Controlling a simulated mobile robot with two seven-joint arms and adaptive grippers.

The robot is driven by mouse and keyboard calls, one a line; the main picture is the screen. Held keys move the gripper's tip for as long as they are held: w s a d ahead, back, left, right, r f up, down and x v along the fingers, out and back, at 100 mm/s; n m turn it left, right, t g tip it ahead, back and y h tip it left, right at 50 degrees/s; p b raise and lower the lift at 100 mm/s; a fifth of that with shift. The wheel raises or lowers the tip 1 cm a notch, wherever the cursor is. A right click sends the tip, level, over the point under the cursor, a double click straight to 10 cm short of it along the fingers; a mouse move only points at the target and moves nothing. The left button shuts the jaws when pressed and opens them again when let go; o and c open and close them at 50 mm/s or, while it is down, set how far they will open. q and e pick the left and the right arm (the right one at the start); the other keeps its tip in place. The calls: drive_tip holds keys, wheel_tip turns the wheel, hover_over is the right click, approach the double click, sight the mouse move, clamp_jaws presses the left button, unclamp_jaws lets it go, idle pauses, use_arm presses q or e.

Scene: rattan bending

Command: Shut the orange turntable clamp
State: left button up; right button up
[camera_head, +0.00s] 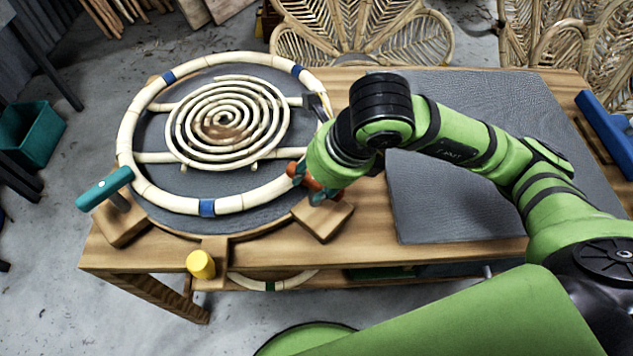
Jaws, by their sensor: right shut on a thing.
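The orange turntable clamp (313,184) is at the right front rim of the round turntable (263,216), beside a wooden block. Only part of its orange handle shows; my wrist hides the rest. My right gripper (304,180) is at the clamp, shut on its orange handle. Its fingertips are mostly hidden by the green wrist, and I cannot tell the clamp's exact angle. A pale rattan ring (160,201) with blue bands lies around the turntable, with a rattan spiral (228,121) inside it. My left gripper is not in view.
A teal clamp handle (105,188) stands at the turntable's left edge, and a yellow knob (200,264) at its front. A grey mat (450,215) lies clear on the wooden table's right side. Rattan chairs (400,40) stand behind. A blue object (605,130) is at the right edge.

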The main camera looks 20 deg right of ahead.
drive_tip(key=shift+a+m+h+b, duration=0.1)
drive_tip(key=shift+m+h+b, duration=0.35)
drive_tip(key=shift+m, duration=0.65)
drive_tip(key=shift+w, duration=0.1)
drive_tip(key=o, duration=1.2)
drive_tip(key=shift+c, duration=0.2)
wheel_tip(320, 180, up, 10)
